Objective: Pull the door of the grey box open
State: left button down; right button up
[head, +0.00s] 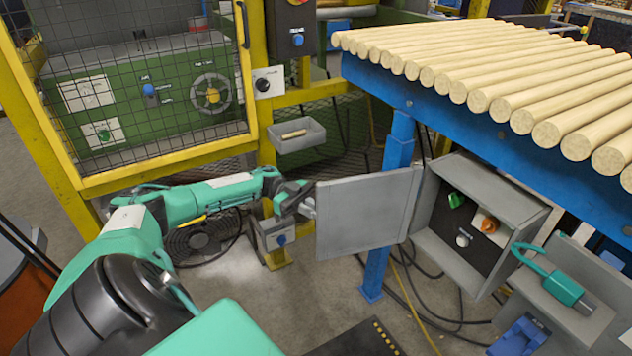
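The grey box (537,211) is fixed below the blue table frame at the right. Its door (366,212) stands wide open, swung out to the left. Inside the box a green knob (456,200), an orange knob (489,225) and a white knob (463,239) show on a dark panel. My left gripper (304,201) is at the door's left edge, beside a small light grey piece that may be the handle. The fingertips are small and partly hidden, so I cannot tell whether they grip it. My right gripper is not in view.
Wooden rods (500,60) lie on the blue table frame (440,105), whose leg (375,270) stands behind the door. A yellow mesh guard (160,155) is at the left. A teal padlock-like object (563,288) lies on a grey ledge at the right. Cables cross the floor.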

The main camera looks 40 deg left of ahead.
pick_arm(q)
jog(key=c, duration=1.6)
grip_release()
jog(key=shift+w+d, duration=0.1)
jog(key=shift+w, duration=0.05)
jog(key=shift+o, duration=0.2)
